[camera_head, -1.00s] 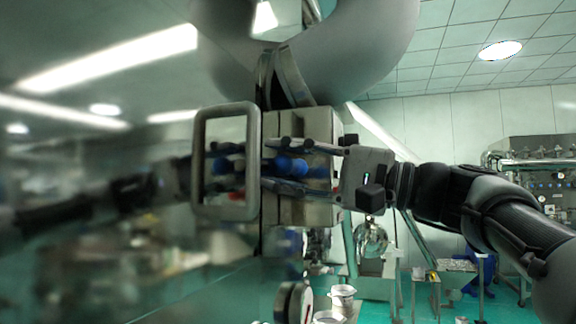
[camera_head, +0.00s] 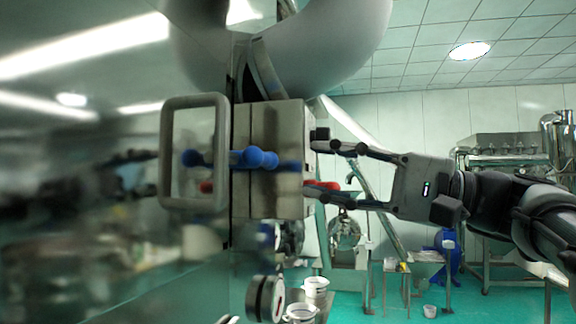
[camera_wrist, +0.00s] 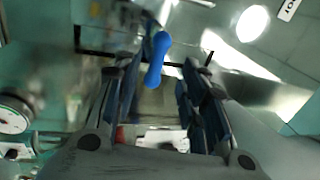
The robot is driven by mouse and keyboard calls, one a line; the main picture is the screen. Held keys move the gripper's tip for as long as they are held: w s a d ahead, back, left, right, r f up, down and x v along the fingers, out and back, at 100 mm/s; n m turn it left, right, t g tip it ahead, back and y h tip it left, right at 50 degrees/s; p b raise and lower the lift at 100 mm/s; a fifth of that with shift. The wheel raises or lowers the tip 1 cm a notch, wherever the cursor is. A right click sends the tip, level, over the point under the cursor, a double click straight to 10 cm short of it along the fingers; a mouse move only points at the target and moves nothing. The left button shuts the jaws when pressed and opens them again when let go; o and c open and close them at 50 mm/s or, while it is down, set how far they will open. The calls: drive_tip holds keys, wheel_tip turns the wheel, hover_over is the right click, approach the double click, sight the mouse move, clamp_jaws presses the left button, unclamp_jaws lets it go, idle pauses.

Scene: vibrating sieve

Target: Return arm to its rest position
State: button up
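My gripper (camera_head: 316,163) is at the right of a grey metal control box (camera_head: 275,125). Its two fingers point left and stand apart with nothing between them. A blue knob or lever (camera_head: 256,158) is on the box, clear of the fingertips to their left. In the wrist view the blue lever (camera_wrist: 157,58) shows beyond the open fingers, roughly in line with the gap between them. A red knob (camera_head: 326,185) shows at the right side of the box, close to the lower finger; I cannot tell whether they touch.
A framed reflective panel (camera_head: 194,150) is left of the box, under a large round grey vessel (camera_head: 280,50). White containers (camera_head: 316,287) stand low in front. Metal equipment (camera_head: 505,160) stands at the far right. Open floor (camera_head: 390,308) lies below my arm.

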drive_tip(key=shift+s+d+f, duration=0.1)
drive_tip(key=shift+s+d, duration=0.05)
drive_tip(key=shift+d, duration=0.3)
drive_tip(key=s+a+f+m+h+b, duration=0.1)
drive_tip(key=s+a+f+h, duration=0.15)
drive_tip(key=f, duration=0.55)
drive_tip(key=s+a+f+h, duration=0.1)
drive_tip(key=a+f+h, duration=0.15)
drive_tip(key=f, duration=0.55)
drive_tip(key=s+a+f+m+h+b, duration=0.1)
drive_tip(key=a+f+h, duration=0.15)
drive_tip(key=f, duration=0.55)
drive_tip(key=s+d+f+n+h+b, duration=0.1)
drive_tip(key=s+d+f+n+h, duration=0.1)
drive_tip(key=s+f, duration=0.3)
drive_tip(key=s+d+f+n+g+h, duration=0.1)
drive_tip(key=s+d+f+h, duration=0.4)
drive_tip(key=f, duration=0.8)
drive_tip(key=s+d+f+n+g+h+b, duration=0.1)
drive_tip(key=s+d+f+h, duration=0.3)
drive_tip(key=f, duration=0.6)
drive_tip(key=shift+s+n+b, duration=0.3)
drive_tip(key=shift+s+n, duration=0.15)
drive_tip(key=shift+n, duration=0.45)
drive_tip(key=shift+d+f+h, duration=0.1)
drive_tip(key=shift+d+h, duration=0.05)
drive_tip(key=shift+h, duration=0.1)
